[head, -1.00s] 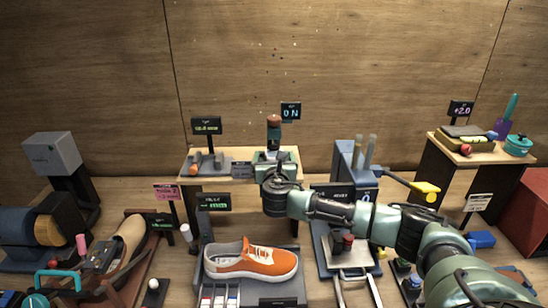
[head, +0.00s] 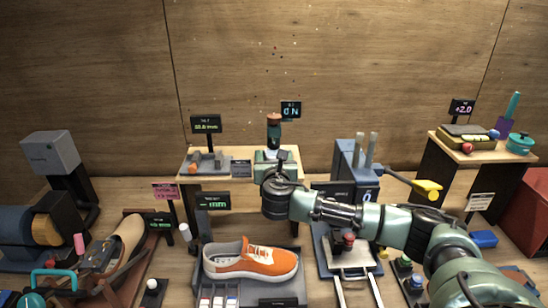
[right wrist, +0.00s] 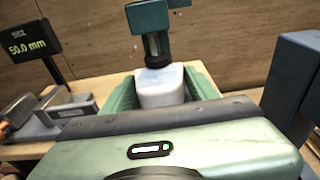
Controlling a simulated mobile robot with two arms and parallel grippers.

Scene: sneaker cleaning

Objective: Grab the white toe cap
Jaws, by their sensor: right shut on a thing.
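The white toe cap (right wrist: 161,88) shows in the right wrist view as a pale, rounded block between the two green fingers of my right gripper (head: 274,156). The gripper is shut on it at the small wooden stand (head: 188,168) at the back. I cannot tell whether the cap touches the stand. My left gripper is out of view.
An orange sneaker (head: 252,260) rests on a dark platform (head: 280,291) in front. A blue press-like device (head: 345,163) stands right of my gripper. A display reading 50.0 mm (right wrist: 30,40) stands at the left. The wooden wall is close behind.

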